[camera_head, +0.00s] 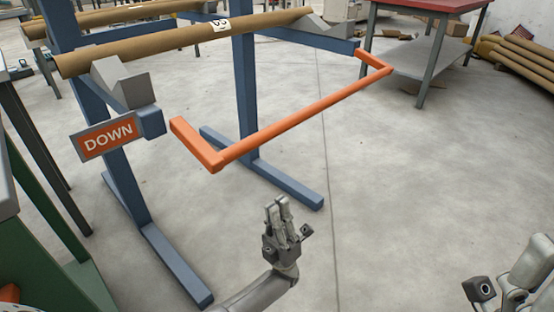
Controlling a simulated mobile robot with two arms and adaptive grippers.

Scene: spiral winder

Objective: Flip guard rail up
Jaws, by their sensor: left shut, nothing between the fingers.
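The orange guard rail (290,120) is a long bar with a short arm at each end. It juts out from the blue stand (245,100) in a lowered position. A sign reading "DOWN" (108,137) is on the stand's left side. My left gripper (282,207) is below the rail in the picture, apart from it, with its fingers together and empty. My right gripper (527,270) shows only partly at the lower right edge, and its finger opening is not clear.
A brown cardboard tube (160,45) lies on grey cradles atop the stand. Blue feet (275,180) extend along the floor. A red-topped table (420,45) stands at the back right, with more tubes (525,60) beyond. The concrete floor on the right is clear.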

